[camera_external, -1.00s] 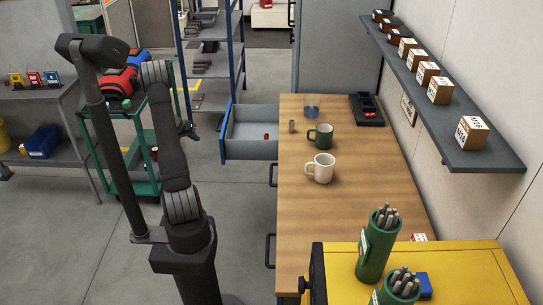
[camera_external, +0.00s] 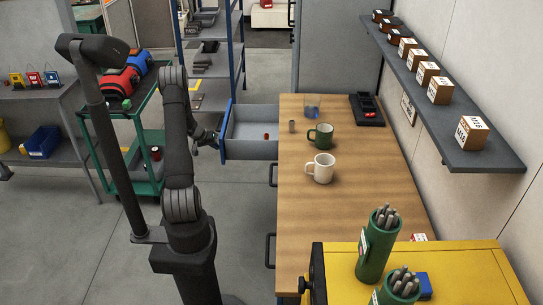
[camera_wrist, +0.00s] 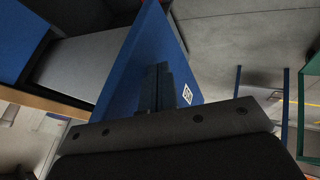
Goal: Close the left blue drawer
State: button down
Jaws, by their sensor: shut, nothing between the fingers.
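The blue drawer (camera_external: 223,133) stands pulled out from the left side of the wooden workbench (camera_external: 350,215). Its inside is grey, and a small red item (camera_external: 266,136) lies in it. My gripper (camera_external: 217,137) is shut and empty, at the outer face of the drawer's blue front. In the wrist view my shut fingers (camera_wrist: 164,85) lie over the blue front panel (camera_wrist: 150,50), near a white label (camera_wrist: 187,94). I cannot tell whether the fingertips touch the panel.
A green mug (camera_external: 321,136) and a white mug (camera_external: 322,170) stand on the workbench. A blue-framed shelf rack (camera_external: 237,60) stands behind the drawer. A green cart (camera_external: 145,175) with toolboxes is left of my arm. The floor below the drawer looks clear.

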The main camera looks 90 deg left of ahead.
aim_at(265, 146)
jog(key=shift+w, duration=0.1)
jog(key=w, duration=2.4)
jog(key=shift+w, duration=0.4)
jog(key=shift+s, duration=0.1)
